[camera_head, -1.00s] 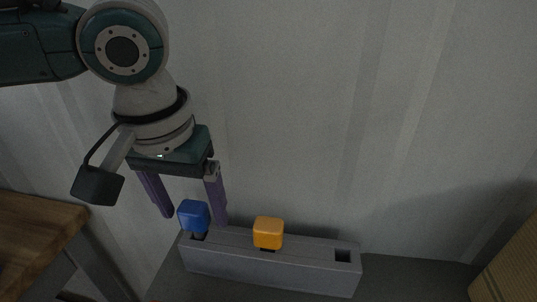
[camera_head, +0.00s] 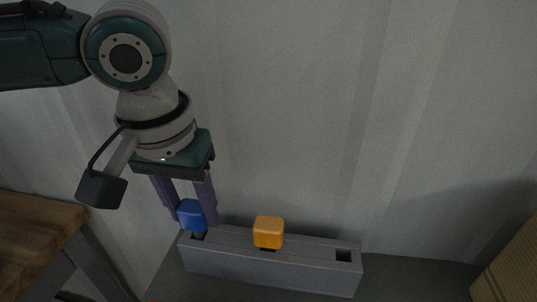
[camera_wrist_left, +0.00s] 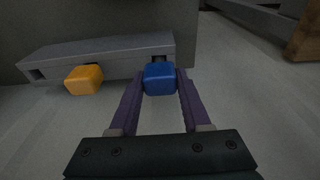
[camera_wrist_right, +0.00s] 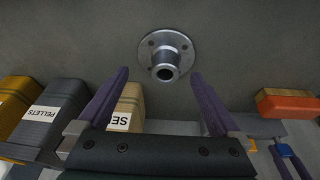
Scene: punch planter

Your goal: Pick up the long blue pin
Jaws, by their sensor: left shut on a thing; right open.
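The long blue pin shows as a blue block-shaped head (camera_head: 192,213) at the left end of a grey planter block (camera_head: 270,268). Its lower part is hidden in the block's left hole. My left gripper (camera_head: 193,220) comes down from above and is shut on the blue head, one purple finger on each side. In the left wrist view the blue head (camera_wrist_left: 159,78) sits between the fingertips, beside the planter block (camera_wrist_left: 110,56). My right gripper (camera_wrist_right: 160,90) is open and empty, away from the planter.
An orange-headed pin (camera_head: 268,232) stands in the middle of the block, and the right hole (camera_head: 343,255) is empty. A wooden table (camera_head: 40,235) is at left. In the right wrist view are a round metal flange (camera_wrist_right: 166,58), a pellets box (camera_wrist_right: 50,115) and an orange brick-like thing (camera_wrist_right: 288,104).

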